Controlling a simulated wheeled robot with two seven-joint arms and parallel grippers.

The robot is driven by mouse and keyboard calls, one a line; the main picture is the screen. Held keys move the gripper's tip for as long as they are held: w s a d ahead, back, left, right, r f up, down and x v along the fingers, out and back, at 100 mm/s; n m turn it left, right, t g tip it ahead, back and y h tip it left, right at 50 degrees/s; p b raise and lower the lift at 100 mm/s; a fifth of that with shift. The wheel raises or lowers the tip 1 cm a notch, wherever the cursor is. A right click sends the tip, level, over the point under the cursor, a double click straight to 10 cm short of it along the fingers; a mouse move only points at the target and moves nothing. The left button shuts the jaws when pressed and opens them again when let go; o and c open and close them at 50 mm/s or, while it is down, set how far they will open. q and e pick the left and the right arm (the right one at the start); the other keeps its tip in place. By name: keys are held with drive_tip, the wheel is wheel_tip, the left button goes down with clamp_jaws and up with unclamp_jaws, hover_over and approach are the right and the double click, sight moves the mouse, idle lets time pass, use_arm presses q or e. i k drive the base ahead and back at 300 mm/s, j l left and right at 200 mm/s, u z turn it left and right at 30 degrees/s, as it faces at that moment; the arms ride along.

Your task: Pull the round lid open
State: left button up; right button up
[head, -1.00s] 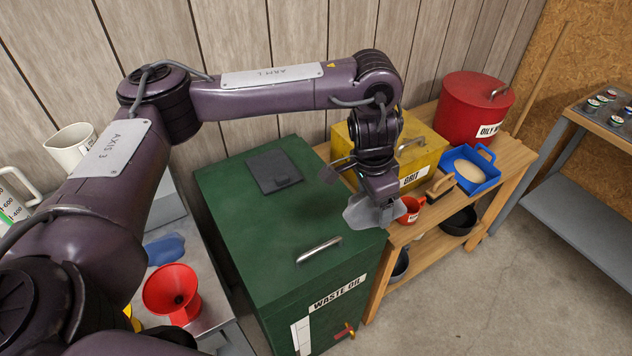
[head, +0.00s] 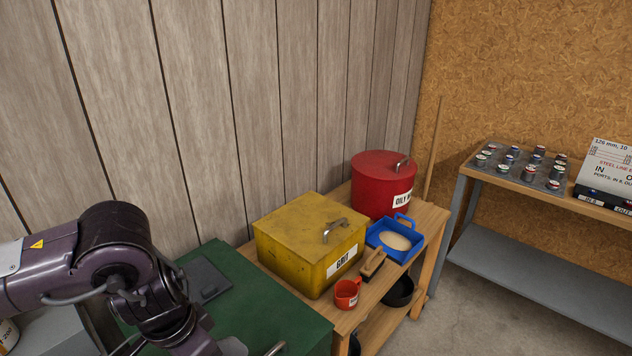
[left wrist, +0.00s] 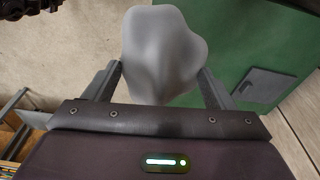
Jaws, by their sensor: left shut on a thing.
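The red round bin (head: 375,195) with a label reading "OILY" and a partly cut-off word stands at the far end of the wooden bench. Its round lid (head: 378,162) lies flat on top, with a metal handle (head: 402,163) on it. My left gripper (left wrist: 160,78) is shut on a crumpled grey rag (left wrist: 163,50), which sits between its two fingers. In the head view only a bit of the rag (head: 233,347) shows at the bottom edge, left of and well apart from the bin. My right gripper is not in view.
The yellow grit box (head: 290,245) stands between my left arm and the bin. A blue tray (head: 412,248), a brush (head: 373,263) and a red mug (head: 347,294) sit along the bench (head: 435,222). The green waste oil cabinet (head: 275,310) is below left. A shelf (head: 540,270) stands right.

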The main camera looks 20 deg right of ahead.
sight(384, 165)
drive_tip(key=i+l+u, duration=0.1)
drive_tip(key=l+u, duration=0.8)
drive_tip(key=l, duration=0.2)
drive_tip(key=l+u, duration=0.45)
drive_tip(key=l, duration=0.15)
drive_tip(key=k+l+u, duration=0.2)
drive_tip(key=l+u, duration=0.3)
drive_tip(key=k+l, duration=0.15)
drive_tip(key=l, duration=0.3)
drive_tip(key=k+l, duration=0.2)
drive_tip(key=l, duration=0.2)
drive_tip(key=k+l+u, duration=0.1)
drive_tip(key=l, duration=0.35)
drive_tip(key=k+l, duration=0.2)
drive_tip(key=l, duration=0.2)
drive_tip(key=k+l+u, duration=0.1)
drive_tip(key=l, duration=0.3)
drive_tip(key=k+l, duration=0.5)
drive_tip(key=l, duration=0.3)
drive_tip(key=i+u, duration=0.05)
